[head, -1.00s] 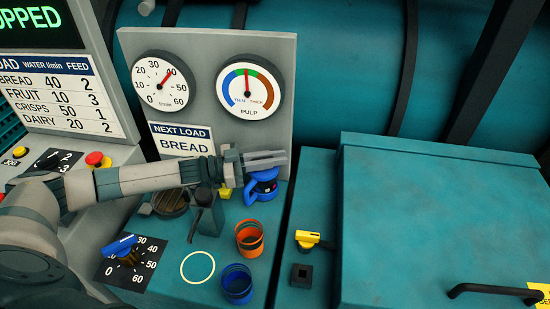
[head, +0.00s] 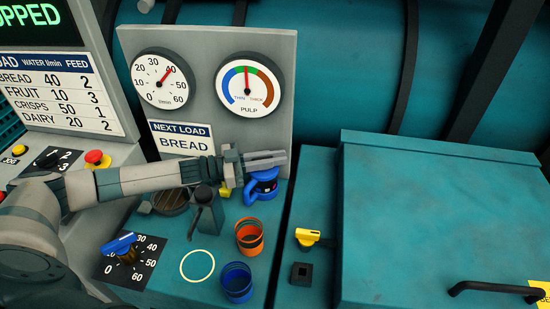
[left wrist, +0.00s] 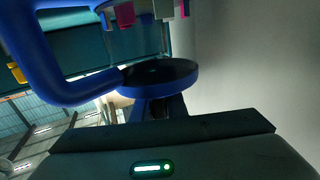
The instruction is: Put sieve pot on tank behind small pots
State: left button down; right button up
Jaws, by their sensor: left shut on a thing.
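The blue sieve pot (head: 263,185) with its side handle is at the back of the teal tank top (head: 205,254), in front of the gauge panel. My left gripper (head: 266,160) is shut on it from the left, at its upper part. In the left wrist view the blue pot (left wrist: 160,90) shows close up with a dark round face, and its handle curves to the left. An orange small pot (head: 249,240) and a blue small pot (head: 237,285) stand in front of it. I cannot tell whether the sieve pot touches the tank top. My right gripper is out of view.
The gauge panel (head: 210,130) rises right behind the pot. A dark lever (head: 203,205) and a round drain (head: 172,201) lie left of it. A blue knob (head: 120,243), an empty pale ring (head: 197,266) and a yellow switch (head: 308,236) are nearby. A large teal lid (head: 440,220) fills the right.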

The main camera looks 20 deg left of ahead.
pick_arm(q)
jog(key=shift+s+d+f, duration=0.1)
jog(key=shift+f, duration=0.3)
jog(key=c, duration=1.7)
grip_release()
jog(key=shift+f, duration=0.1)
jog(key=shift+s, duration=0.1)
jog(key=shift+f, duration=0.1)
